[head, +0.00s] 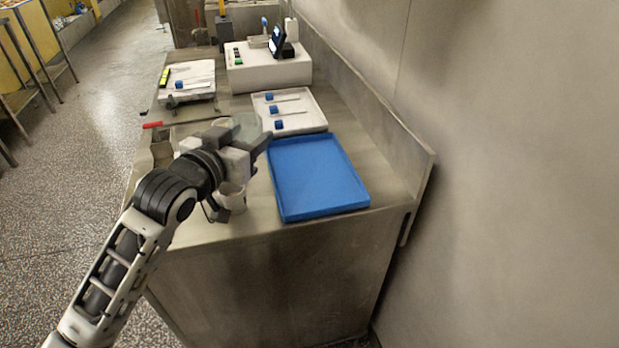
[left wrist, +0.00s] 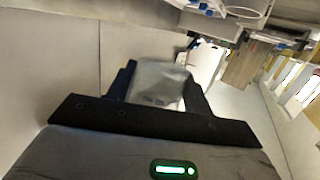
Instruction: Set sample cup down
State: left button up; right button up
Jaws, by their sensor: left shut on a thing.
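My left gripper (head: 246,140) reaches in over the front left part of the steel counter (head: 330,225). It is shut on the sample cup, a pale translucent cup (left wrist: 158,82) that sits between the two dark fingers in the left wrist view. In the head view the cup (head: 246,124) shows only partly, behind the fingers. I cannot tell whether its base touches anything. A small whitish cup-like thing (head: 233,199) shows below the gripper near the counter's front edge, partly hidden by it. My right gripper is not in view.
An empty blue tray (head: 318,176) lies right of the gripper. Behind it is a white tray (head: 289,110) with several blue-ended tools. A white box with buttons (head: 268,72) stands farther back. A red-handled tool (head: 153,125) lies at the left edge. A wall bounds the right.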

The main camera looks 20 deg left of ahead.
aim_at(244, 119)
pick_arm(q)
jog(key=shift+w+a+r, duration=0.6)
jog(key=shift+a+r, duration=0.1)
jog(key=shift+r, duration=0.05)
jog(key=shift+w+r, duration=0.25)
jog(key=w+d+f, duration=0.1)
jog(key=d+f, duration=0.1)
jog(key=d, duration=0.1)
jog(key=w+d+f, duration=0.2)
jog(key=d+f, duration=0.1)
jog(key=d, duration=0.1)
jog(key=w+d+f, duration=0.1)
jog(key=d+f, duration=0.2)
jog(key=d, duration=0.1)
jog(key=shift+w+d+f, duration=0.1)
jog(key=shift+w+d, duration=0.05)
jog(key=shift+d, duration=0.1)
jog(key=shift+w+d+f, duration=0.15)
jog(key=shift+d+f, duration=0.2)
jog(key=shift+f, duration=0.1)
jog(key=f, duration=0.3)
jog(key=shift+w+d+f, duration=0.1)
jog(key=shift+d+f, duration=0.05)
jog(key=shift+d, duration=0.1)
jog(key=shift+f, duration=0.15)
